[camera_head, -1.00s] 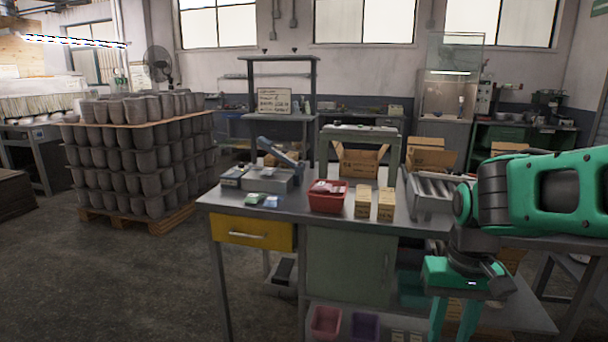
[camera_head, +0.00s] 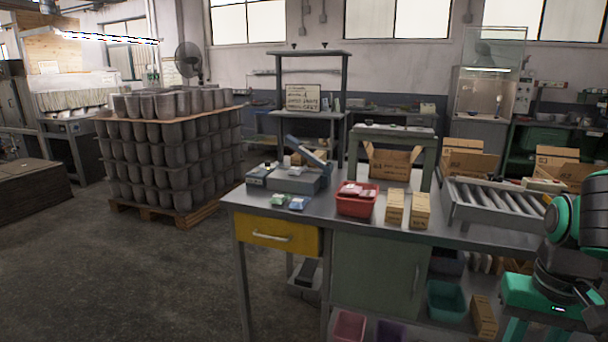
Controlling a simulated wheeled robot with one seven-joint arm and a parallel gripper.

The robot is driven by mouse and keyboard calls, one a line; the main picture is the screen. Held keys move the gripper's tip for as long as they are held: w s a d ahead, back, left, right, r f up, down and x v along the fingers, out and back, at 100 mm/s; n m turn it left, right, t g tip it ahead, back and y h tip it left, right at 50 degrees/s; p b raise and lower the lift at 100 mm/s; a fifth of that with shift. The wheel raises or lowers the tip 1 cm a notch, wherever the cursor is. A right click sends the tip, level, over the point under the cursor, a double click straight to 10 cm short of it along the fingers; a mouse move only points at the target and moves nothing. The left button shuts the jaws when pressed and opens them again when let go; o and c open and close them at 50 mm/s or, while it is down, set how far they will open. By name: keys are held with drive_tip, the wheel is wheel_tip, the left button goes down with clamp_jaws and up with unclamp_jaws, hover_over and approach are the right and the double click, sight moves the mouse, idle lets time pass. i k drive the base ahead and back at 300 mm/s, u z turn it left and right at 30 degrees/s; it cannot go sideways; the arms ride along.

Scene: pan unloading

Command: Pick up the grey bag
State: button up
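I cannot make out a grey bag for certain in the head view. A pale packet (camera_head: 352,189) lies in the red bin (camera_head: 357,206) on the workbench. A greenish packet (camera_head: 278,198) and a bluish packet (camera_head: 299,203) lie on the bench's left part. My gripper (camera_head: 540,318) hangs low at the lower right, in front of the bench's right end and well apart from these packets. Its fingertips are cut off by the frame's bottom edge, so its opening is unclear. Nothing shows in it.
The workbench (camera_head: 330,218) carries a grey device (camera_head: 292,180), two small cartons (camera_head: 407,209) and a roller tray (camera_head: 496,203). Below are a green bin (camera_head: 446,299) and a pink bin (camera_head: 348,327). Stacked grey pots (camera_head: 172,150) stand on a pallet at left. Floor before the bench's left is clear.

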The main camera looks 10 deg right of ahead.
sight(294, 171)
drive_tip(key=i, duration=0.9)
drive_tip(key=u, duration=0.05)
